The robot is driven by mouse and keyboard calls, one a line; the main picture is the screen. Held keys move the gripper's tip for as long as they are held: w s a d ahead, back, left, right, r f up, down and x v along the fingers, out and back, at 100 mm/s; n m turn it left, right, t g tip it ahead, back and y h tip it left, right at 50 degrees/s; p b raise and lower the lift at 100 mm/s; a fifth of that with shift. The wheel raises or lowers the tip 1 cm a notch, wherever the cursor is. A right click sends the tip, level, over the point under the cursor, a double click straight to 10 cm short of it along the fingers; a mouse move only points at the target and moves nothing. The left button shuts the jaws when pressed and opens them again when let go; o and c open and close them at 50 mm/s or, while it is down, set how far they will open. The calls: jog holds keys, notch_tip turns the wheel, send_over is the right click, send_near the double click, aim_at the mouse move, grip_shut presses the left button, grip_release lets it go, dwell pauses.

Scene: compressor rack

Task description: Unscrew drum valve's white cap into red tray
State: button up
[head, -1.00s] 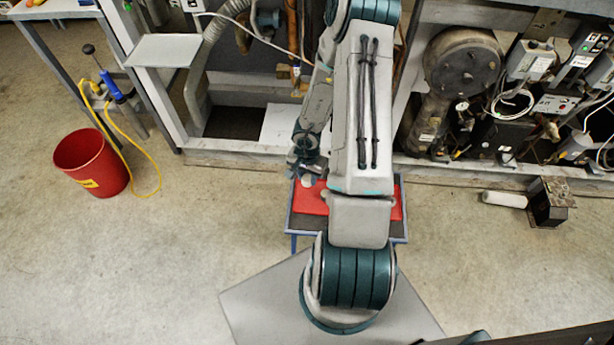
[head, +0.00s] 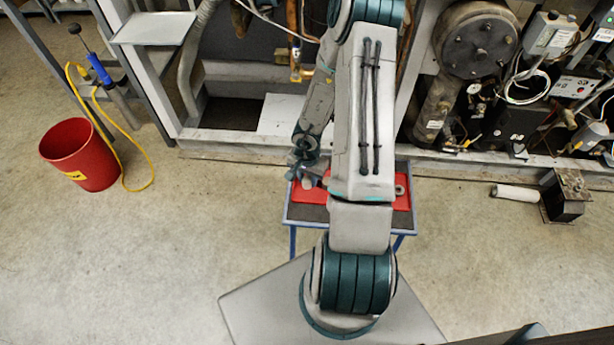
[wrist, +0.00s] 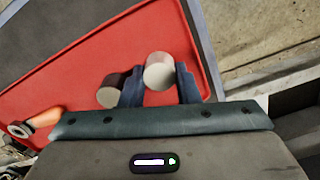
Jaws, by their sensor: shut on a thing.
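My gripper (wrist: 160,85) is shut on the white cap (wrist: 159,71), a short round piece with a pale end face between the two dark fingers. The red tray (wrist: 75,62) lies beneath it in the wrist view. I cannot tell whether the cap touches the tray. In the head view my gripper (head: 307,172) is over the left part of the red tray (head: 384,190), which my arm partly covers. I cannot make out the drum valve.
A second round piece (wrist: 112,91) with a pale end is beside the left finger. An orange-handled item (wrist: 46,117) lies farther left. The tray rests on a small blue-framed stand (head: 290,215). A red bucket (head: 80,155) stands left on open floor; rack equipment (head: 475,40) is at right.

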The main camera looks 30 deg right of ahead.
jog(key=o, duration=1)
jog(key=shift+f, duration=0.1)
jog(key=shift+c, duration=0.3)
notch_tip(320, 180, up, 7)
jog(key=p, duration=0.9)
jog(key=shift+p, duration=0.3)
